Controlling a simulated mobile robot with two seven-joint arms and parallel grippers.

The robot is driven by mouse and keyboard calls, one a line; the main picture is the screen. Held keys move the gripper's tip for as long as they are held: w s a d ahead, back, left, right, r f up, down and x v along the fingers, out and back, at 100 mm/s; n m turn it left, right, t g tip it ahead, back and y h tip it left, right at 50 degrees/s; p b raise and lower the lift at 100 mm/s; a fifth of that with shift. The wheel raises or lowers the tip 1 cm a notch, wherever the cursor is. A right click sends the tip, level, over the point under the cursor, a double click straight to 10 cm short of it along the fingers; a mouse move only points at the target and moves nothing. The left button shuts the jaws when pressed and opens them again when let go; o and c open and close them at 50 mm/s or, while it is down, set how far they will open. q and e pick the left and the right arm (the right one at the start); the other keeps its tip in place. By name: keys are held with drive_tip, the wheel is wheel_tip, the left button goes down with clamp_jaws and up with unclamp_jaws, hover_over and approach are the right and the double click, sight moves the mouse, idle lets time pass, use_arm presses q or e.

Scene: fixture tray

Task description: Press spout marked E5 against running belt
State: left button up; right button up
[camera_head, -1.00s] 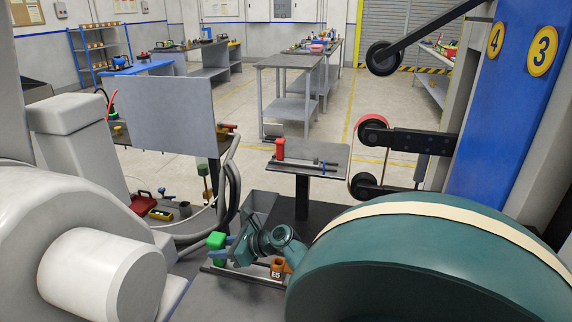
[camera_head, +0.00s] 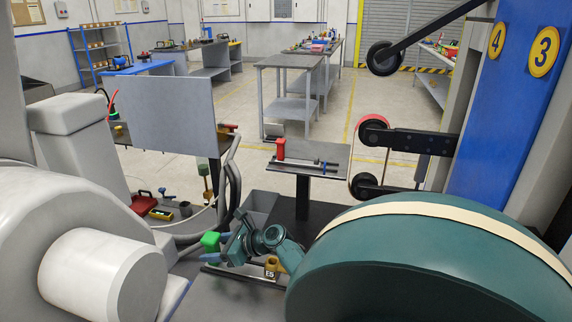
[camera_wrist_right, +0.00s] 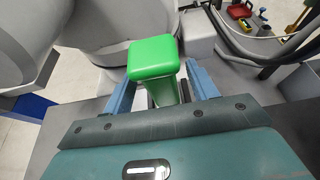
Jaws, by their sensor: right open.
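A small yellow piece marked E5 (camera_head: 271,265) stands at the rail in front of me, close beside my right wrist and partly hidden by my arm. My right gripper (camera_head: 213,248) is at the left end of that rail. A green block (camera_head: 210,240) is at its fingers. In the right wrist view the blue fingers (camera_wrist_right: 162,90) are apart, one on each side of the green block (camera_wrist_right: 151,61); I cannot tell whether they touch it. The belt (camera_head: 351,172) runs over black wheels at the right. My left gripper is not in view.
A small stand (camera_head: 325,151) carries a red piece and a rail. A grey panel (camera_head: 155,112) and hoses (camera_head: 232,175) are at the left. A blue column (camera_head: 500,130) stands right.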

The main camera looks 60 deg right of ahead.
drive_tip(key=shift+s+d+r, duration=0.15)
drive_tip(key=shift+s+r, duration=0.05)
drive_tip(key=shift+s, duration=0.2)
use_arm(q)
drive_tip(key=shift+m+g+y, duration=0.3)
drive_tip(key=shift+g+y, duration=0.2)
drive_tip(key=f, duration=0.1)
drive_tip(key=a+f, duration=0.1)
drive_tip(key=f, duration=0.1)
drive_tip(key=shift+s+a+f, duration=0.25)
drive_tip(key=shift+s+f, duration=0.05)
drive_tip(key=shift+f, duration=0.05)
use_arm(e)
drive_tip(key=v, duration=0.6)
drive_tip(key=shift+s, duration=0.3)
